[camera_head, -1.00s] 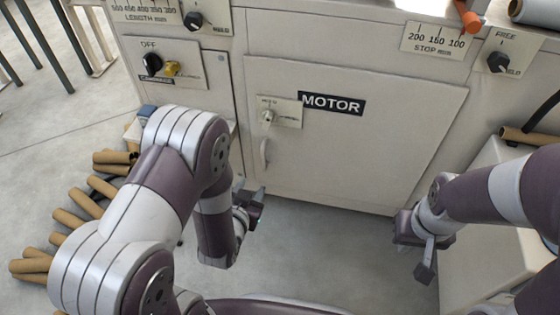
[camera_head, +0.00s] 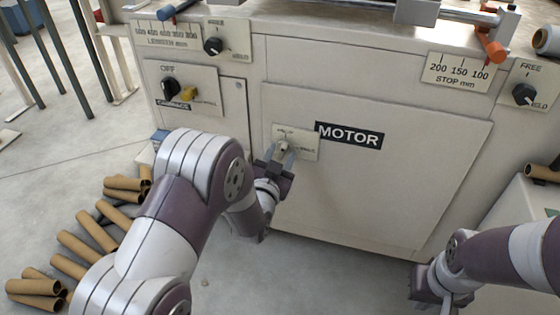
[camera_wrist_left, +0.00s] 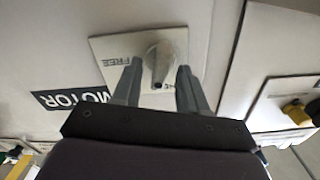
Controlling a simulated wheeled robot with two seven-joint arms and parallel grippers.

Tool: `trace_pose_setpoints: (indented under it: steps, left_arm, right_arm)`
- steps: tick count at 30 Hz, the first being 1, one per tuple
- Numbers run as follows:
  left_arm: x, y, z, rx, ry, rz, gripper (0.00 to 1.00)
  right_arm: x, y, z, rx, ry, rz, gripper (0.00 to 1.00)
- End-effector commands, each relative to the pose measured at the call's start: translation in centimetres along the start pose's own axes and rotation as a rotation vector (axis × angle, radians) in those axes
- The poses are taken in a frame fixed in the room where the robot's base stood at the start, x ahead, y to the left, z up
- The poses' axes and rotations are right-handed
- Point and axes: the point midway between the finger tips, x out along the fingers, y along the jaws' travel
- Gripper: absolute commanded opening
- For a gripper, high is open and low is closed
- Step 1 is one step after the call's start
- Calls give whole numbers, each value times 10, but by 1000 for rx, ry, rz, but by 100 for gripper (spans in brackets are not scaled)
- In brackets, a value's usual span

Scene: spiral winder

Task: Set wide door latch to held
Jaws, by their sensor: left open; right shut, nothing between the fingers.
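The wide door (camera_head: 380,185) marked MOTOR is closed on the machine front. Its latch is a small pale knob (camera_head: 284,146) on a label plate (camera_head: 308,150) near the door's upper left corner. In the left wrist view the knob (camera_wrist_left: 160,50) has a grey stub, and FREE reads upside down at the plate's left; the other label is partly hidden. I cannot tell its setting for sure. My left gripper (camera_head: 280,157) is open, its fingertips around the knob in the left wrist view (camera_wrist_left: 161,80); contact is unclear. My right gripper (camera_head: 440,290) is shut and empty at lower right.
A small panel with a black knob (camera_head: 170,88) and a yellow knob (camera_head: 189,92) sits left of the door. Another black knob (camera_head: 524,94) is at right. Cardboard tubes (camera_head: 85,246) lie on the floor at left.

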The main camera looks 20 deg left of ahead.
Motion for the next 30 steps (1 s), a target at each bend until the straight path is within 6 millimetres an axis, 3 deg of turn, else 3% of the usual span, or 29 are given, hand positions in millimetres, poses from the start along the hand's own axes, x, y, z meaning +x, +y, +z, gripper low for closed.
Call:
trace_pose_setpoints:
  steps: [6,9,10,15,22,30]
  left_arm:
    - [0,0,-1,0,0,0,39]
    - [0,0,0,0,0,0,7]
    - [0,0,0,0,0,0,0]
    - [0,-1,-2,-23,0,0,0]
    - [0,-2,-2,-270,-2,1,0]
    - [0,-1,0,-292,-1,0,0]
  right_arm:
    - [-1,0,0,0,0,0,0]
    - [-1,0,0,0,0,0,0]
    - [-1,0,0,0,0,0,0]
    - [-3,0,0,0,0,0,0]
    - [-17,0,-2,0,0,0,0]
    - [-15,0,-2,0,0,0,0]
